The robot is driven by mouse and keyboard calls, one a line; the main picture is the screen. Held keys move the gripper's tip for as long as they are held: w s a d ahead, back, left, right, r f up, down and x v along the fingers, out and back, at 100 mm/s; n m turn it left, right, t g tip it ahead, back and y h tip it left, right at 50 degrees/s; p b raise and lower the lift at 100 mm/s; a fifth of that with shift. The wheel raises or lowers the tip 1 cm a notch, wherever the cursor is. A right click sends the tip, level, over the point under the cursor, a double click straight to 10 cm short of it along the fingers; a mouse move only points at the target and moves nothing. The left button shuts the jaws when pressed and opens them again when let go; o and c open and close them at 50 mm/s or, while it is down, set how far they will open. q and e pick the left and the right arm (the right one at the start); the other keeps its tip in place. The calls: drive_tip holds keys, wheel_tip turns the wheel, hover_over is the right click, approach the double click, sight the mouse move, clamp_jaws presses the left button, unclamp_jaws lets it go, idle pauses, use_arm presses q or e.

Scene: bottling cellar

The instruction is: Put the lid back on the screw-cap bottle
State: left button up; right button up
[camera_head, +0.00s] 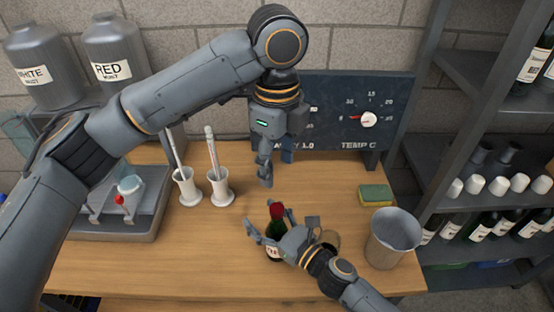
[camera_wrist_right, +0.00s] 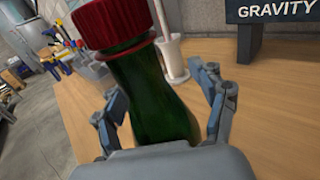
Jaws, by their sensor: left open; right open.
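The screw-cap bottle (camera_head: 272,247) is dark green glass and stands upright on the wooden bench. It also fills the middle of the right wrist view (camera_wrist_right: 155,95). A red ribbed cap (camera_head: 276,211) sits on its top, and it shows large in the right wrist view (camera_wrist_right: 112,20); I cannot tell how tightly it is screwed. My right gripper (camera_head: 268,226) is open, with its fingers on either side of the bottle; contact is not clear. My left gripper (camera_head: 265,175) is open and empty, pointing down above the bench, behind and above the cap.
Two white stands with tubes (camera_head: 187,187) (camera_head: 221,187) are left of the bottle. A grey bucket (camera_head: 391,239) and a green-yellow sponge (camera_head: 376,195) are at right. A dial panel (camera_head: 340,95) stands behind. The front bench is clear.

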drive_tip(key=shift+r, duration=1.8)
